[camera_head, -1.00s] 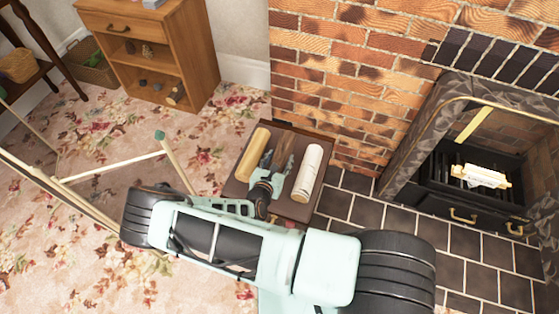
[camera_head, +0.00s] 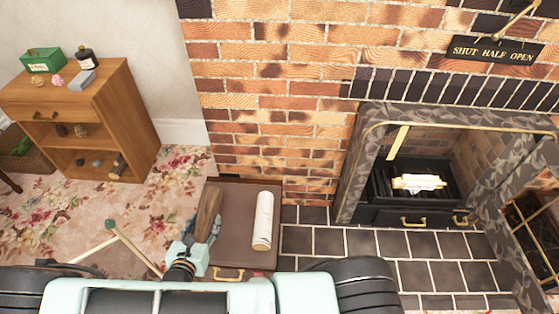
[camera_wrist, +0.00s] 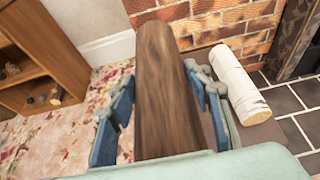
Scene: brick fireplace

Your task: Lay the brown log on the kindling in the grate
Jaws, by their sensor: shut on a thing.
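The brown log (camera_head: 207,212) is held by my gripper (camera_head: 204,228), which is shut on it over the left part of the brown box top. In the wrist view the log (camera_wrist: 163,75) points away from me between the two blue fingers. The kindling (camera_head: 420,182), pale sticks with white paper, lies in the black grate (camera_head: 380,184) inside the fireplace. The grate is to the right of my gripper, well apart from the log. The log's near end is hidden by my gripper.
A white-barked log (camera_head: 263,220) lies on the right of the brown box (camera_head: 238,195). The pale yellow log is not visible now. The fireplace surround (camera_head: 360,160) frames the opening. Dark hearth tiles (camera_head: 340,243) look clear. A wooden shelf unit (camera_head: 90,115) stands at left.

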